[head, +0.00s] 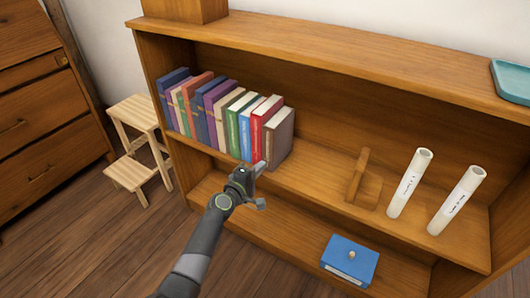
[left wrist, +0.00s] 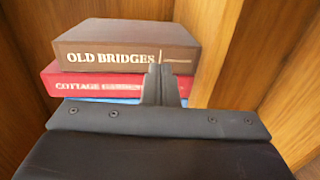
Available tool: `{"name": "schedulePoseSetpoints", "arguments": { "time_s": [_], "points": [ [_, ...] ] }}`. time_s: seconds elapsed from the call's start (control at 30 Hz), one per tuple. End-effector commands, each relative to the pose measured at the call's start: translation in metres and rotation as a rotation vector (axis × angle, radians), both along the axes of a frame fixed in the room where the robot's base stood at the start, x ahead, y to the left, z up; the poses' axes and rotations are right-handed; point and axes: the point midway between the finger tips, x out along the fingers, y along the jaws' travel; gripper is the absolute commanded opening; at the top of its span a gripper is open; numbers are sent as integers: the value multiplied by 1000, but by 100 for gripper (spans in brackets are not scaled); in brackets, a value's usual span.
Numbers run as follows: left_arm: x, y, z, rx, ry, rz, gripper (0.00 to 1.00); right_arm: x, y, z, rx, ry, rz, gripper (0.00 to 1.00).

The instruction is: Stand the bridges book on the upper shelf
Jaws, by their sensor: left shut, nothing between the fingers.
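The bridges book (head: 279,138) is brown and stands on the upper shelf (head: 313,183), at the right end of the row, beside a red book. In the left wrist view its spine reads OLD BRIDGES (left wrist: 125,46). My left gripper (head: 261,166) is shut and empty, in front of the lower spines at this end of the row. Its closed fingers (left wrist: 160,85) overlap the brown and red spines in the left wrist view. I cannot tell whether they touch the book. My right gripper is not in view.
A wooden bookend (head: 358,178) and two white rolled tubes (head: 409,184) (head: 456,201) stand farther right on the upper shelf. Bare shelf lies between book and bookend. A blue box (head: 349,262) is on the lower shelf. A step stool (head: 136,150) stands left.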

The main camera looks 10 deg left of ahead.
Motion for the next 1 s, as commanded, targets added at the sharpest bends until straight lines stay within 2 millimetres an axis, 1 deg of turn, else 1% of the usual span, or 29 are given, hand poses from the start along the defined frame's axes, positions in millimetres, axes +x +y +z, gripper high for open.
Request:
{"name": "schedulePoseSetpoints", "arguments": {
  "time_s": [0.03, 0.6, 0.77, 1.0],
  "points": [
    [-5, 2, 1, 0, 1, 1, 0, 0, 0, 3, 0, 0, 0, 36],
    [-47, 18, 0, 0, 1, 1, 0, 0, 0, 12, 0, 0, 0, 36],
    [-54, 20, 0, 1, 1, 0, 0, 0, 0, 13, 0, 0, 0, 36],
    [-54, 20, 0, 1, 0, 0, 0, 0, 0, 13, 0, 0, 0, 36]
  ]
}}
